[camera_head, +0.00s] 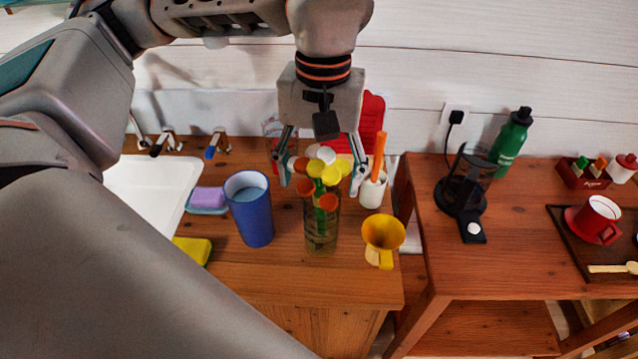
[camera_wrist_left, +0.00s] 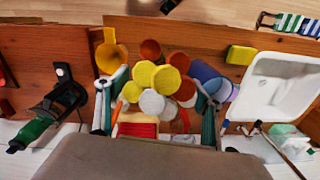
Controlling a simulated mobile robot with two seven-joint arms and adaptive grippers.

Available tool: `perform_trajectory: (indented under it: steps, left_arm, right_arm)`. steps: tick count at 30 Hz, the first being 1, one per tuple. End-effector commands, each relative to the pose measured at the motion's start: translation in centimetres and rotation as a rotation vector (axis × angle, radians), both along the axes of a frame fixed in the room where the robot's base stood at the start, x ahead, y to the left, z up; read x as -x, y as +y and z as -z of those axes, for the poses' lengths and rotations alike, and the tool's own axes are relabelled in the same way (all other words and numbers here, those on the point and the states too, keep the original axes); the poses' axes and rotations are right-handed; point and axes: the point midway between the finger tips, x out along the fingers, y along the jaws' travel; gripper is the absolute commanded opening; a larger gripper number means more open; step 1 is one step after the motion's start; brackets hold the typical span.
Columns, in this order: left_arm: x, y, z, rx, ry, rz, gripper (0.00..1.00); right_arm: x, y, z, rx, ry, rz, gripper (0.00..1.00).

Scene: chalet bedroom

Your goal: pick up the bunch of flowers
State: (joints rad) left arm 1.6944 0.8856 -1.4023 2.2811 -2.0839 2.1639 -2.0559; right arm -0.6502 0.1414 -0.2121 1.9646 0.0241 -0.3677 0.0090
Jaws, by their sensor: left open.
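The bunch of flowers (camera_head: 325,172), with round yellow, orange and white heads on green stems, stands upright in a clear glass vase (camera_head: 320,238) on the wooden counter. In the left wrist view the flower heads (camera_wrist_left: 160,82) fill the middle, between the fingers. My left gripper (camera_head: 320,180) comes down from above, open, with one finger on each side of the flower heads. I cannot tell whether either finger touches them. It also shows in the left wrist view (camera_wrist_left: 160,100). The stems are partly hidden by the heads. My right gripper is not in view.
A blue cup (camera_head: 251,212) stands close left of the vase, and a yellow funnel (camera_head: 383,236) close right. A white cup (camera_head: 372,190) with an orange-handled utensil and a red object (camera_head: 371,112) are behind. The sink (camera_head: 147,190) is left. A green bottle (camera_head: 511,138) stands further right.

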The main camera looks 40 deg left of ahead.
Motion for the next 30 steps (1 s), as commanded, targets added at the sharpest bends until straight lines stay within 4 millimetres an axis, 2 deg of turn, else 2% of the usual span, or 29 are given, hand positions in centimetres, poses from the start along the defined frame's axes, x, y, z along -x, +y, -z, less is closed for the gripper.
perform_trajectory:
  steps: [2,6,8,23,30]
  left_arm:
    - [0.0,0.0,0.0,0.000,0.000,0.000,0.67]
    - [0.0,0.0,0.0,0.000,0.000,0.000,0.33]
    - [0.0,0.0,0.0,0.000,0.000,0.000,0.27]
    - [-0.1,0.0,-0.4,0.000,-0.002,-0.001,0.25]
    - [-0.1,0.0,-2.7,0.000,-0.005,-0.001,0.25]
  right_arm:
    - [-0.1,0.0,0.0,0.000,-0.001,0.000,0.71]
    - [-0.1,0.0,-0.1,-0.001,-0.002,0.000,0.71]
    - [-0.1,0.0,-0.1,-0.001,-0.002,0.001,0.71]
    - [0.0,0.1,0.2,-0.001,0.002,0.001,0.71]
    - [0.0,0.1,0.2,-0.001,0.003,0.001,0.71]
